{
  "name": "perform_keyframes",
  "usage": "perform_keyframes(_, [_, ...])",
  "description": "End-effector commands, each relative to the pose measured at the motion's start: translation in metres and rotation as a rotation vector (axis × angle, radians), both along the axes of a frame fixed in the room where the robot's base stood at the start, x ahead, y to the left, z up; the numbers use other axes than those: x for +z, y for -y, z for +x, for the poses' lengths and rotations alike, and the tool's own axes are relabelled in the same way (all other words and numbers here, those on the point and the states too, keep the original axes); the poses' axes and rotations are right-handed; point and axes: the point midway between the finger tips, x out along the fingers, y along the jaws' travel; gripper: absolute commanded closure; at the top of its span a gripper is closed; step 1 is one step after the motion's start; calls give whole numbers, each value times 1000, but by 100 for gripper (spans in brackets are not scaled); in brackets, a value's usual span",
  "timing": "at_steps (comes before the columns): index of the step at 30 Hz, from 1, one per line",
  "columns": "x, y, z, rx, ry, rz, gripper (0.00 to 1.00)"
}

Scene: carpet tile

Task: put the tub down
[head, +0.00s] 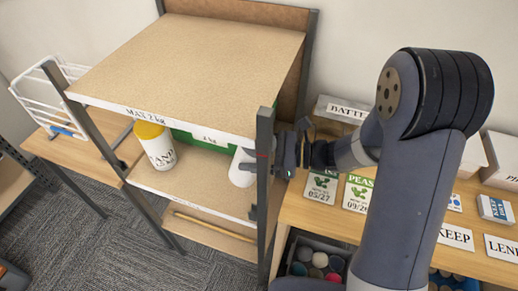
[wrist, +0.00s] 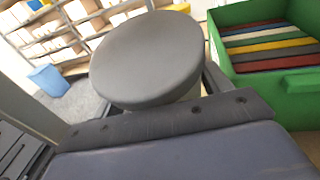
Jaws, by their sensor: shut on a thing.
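The held tub (head: 242,168) is a pale cylinder at the right end of the shelf unit's middle level, partly behind the front right post. In the wrist view its round dark grey lid (wrist: 150,60) fills the middle, tilted in the picture. My gripper (head: 259,164) comes in from the right, past the post, and is shut on the tub. The middle shelf (head: 200,180) lies below it. I cannot tell whether the tub's base touches the shelf, as the post and gripper hide part of it.
A white tub with a yellow lid, marked SAND (head: 155,148), stands left on the same shelf. A green crate (head: 188,139) with coloured strips inside stands behind. The dark post (head: 264,190) is close to my gripper. Bare shelf shows between the two tubs.

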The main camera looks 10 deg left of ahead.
Motion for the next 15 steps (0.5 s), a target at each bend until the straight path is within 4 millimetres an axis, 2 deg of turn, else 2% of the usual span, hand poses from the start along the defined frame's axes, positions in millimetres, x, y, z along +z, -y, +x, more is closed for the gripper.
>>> perform_keyframes(1, [-11,-3,0,1,2,6,98])
perform_keyframes(5, [-24,-7,-1,2,2,6,98])
perform_keyframes(7, [-15,-10,-1,1,6,-11,98])
perform_keyframes(15, [-16,-15,-1,1,10,-52,98])
